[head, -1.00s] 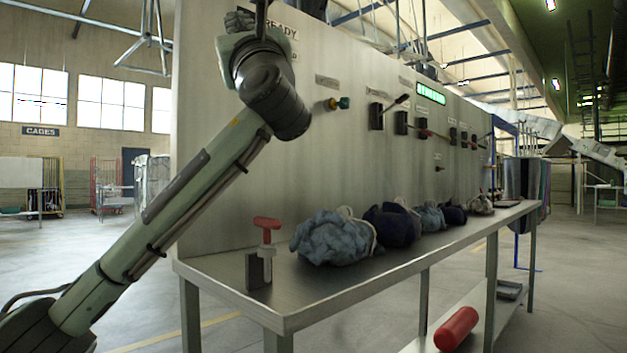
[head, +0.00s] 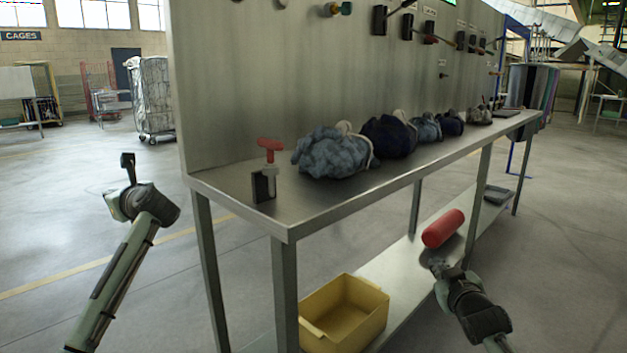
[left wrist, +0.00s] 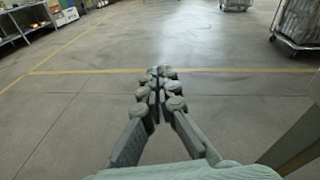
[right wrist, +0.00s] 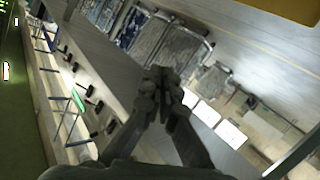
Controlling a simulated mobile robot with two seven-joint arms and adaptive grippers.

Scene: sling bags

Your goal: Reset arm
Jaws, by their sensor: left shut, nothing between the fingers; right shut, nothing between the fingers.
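My left gripper (head: 127,165) is left of the steel table, over open floor and apart from everything. In the left wrist view its fingers (left wrist: 158,82) meet with nothing between them. My right gripper (head: 436,268) is at the lower right of the head view, in front of the lower shelf and near the red cylinder (head: 443,228). In the right wrist view its fingertips (right wrist: 158,82) are together and empty. I cannot tell from the head view how far it is from the shelf.
The steel table (head: 330,212) holds a red-handled tool (head: 270,150) and several cloth bags, one light blue (head: 330,155). The lower shelf (head: 405,268) holds a yellow bin (head: 345,315). A grey panel (head: 260,70) stands behind. The floor (head: 60,210) at left is clear.

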